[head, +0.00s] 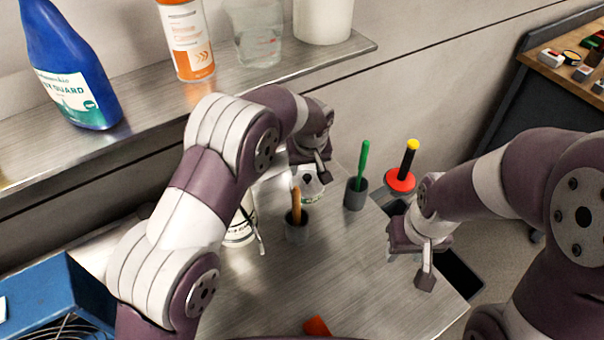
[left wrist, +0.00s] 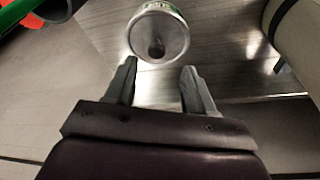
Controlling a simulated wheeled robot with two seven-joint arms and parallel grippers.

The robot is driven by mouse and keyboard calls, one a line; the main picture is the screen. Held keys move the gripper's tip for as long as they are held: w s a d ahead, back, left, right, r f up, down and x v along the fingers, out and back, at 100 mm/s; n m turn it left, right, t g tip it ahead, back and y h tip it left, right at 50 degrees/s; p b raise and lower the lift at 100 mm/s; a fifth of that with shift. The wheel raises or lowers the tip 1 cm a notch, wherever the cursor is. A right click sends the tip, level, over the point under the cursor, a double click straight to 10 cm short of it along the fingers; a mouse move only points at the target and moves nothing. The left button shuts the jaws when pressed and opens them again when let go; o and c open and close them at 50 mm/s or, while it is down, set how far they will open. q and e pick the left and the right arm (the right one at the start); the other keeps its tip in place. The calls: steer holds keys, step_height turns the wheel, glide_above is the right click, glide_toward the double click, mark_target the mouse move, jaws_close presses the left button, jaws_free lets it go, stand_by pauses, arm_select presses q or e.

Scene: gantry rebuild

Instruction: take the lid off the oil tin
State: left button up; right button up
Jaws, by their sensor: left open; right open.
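A small round tin (head: 312,192) with green and white on its side stands on the metal table, partly hidden by my left gripper in the head view. In the left wrist view the tin (left wrist: 158,22) shows a round grey metal top with a dark spot; I cannot tell whether that is a knob or a mark. My left gripper (head: 320,172) is open beside the tin, and its two fingers (left wrist: 160,82) point towards the tin with nothing between them. My right gripper (head: 415,265) is open and empty above the table's right side.
A grey cup (head: 297,232) with a brown handle and another cup (head: 355,197) with a green handle stand near the tin. A red disc (head: 400,181) with a black-and-yellow handle is at right. A shelf (head: 150,117) with bottles runs behind. The front middle table is mostly clear.

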mark_target(307, 176)
arm_select(q)
steer(key=f+p, duration=0.1)
steer(key=f, duration=0.1)
steer(key=shift+w+d+f+p, duration=0.2)
steer(key=shift+d+f+p, duration=0.1)
steer(key=shift+d+p, duration=0.05)
steer(key=x, duration=0.2)
steer(key=shift+w+a+f, duration=0.2)
steer(key=shift+w+f, duration=0.1)
steer(key=shift+f, duration=0.05)
steer(key=shift+s+r, duration=0.1)
steer(key=shift+s, duration=0.05)
steer(key=c, duration=0.4)
steer(key=shift+d, duration=0.1)
steer(key=c, duration=0.5)
jaws_close()
steer(key=shift+r, duration=0.15)
